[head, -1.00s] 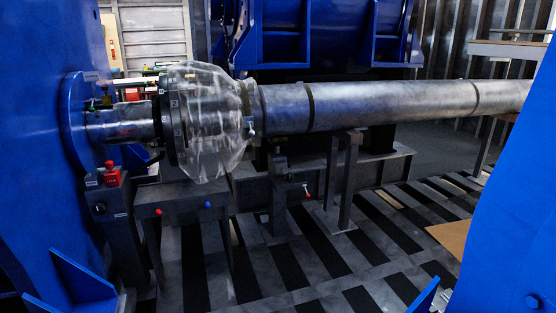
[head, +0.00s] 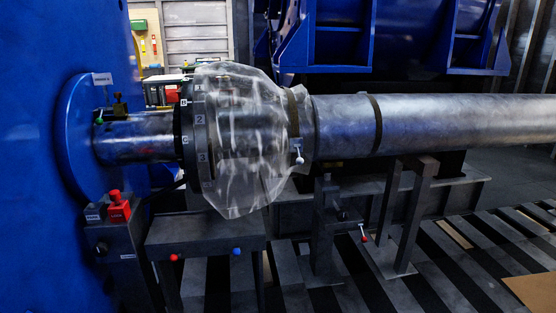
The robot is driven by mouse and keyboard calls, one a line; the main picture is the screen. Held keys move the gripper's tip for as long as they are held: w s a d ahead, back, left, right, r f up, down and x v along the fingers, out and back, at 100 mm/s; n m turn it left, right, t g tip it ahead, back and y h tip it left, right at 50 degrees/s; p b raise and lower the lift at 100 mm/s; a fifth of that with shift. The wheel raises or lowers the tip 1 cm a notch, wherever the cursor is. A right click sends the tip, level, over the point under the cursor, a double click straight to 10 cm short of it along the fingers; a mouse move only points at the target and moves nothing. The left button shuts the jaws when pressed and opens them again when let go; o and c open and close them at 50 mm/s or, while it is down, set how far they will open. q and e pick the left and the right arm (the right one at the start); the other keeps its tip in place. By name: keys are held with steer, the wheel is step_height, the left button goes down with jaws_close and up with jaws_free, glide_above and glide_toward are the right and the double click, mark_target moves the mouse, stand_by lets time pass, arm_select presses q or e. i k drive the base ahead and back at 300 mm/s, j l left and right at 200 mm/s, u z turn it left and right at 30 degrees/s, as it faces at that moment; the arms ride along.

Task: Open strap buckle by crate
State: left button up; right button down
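A dark strap (head: 293,112) runs around the right, narrow end of a clear plastic cover (head: 245,140). A small buckle with a white-tipped lever (head: 299,153) sits on the front of this strap. From here I cannot tell whether the buckle is open or shut. A second dark strap (head: 377,122) circles the grey shaft (head: 440,122) farther right. I cannot make out a crate for certain. Neither of my grippers shows in the head view.
A blue housing (head: 50,200) fills the left side. A pedestal with a red button (head: 118,207) stands before it. A grey bench (head: 205,236) with red and blue knobs is below the cover. A stand with a red-tipped lever (head: 363,236) is under the shaft. Slatted floor lies lower right.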

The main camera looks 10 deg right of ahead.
mark_target(300, 161)
steer(key=i+l+u, duration=0.2)
steer(key=i, duration=0.35)
steer(key=i+l+u, duration=0.25)
steer(key=i, duration=0.25)
steer(key=i+l+u, duration=0.25)
steer(key=l, duration=0.4)
steer(key=i+l+u, duration=0.3)
steer(key=l, duration=0.4)
steer(key=i+l+u, duration=0.1)
steer(key=l, duration=0.25)
steer(key=i, duration=0.1)
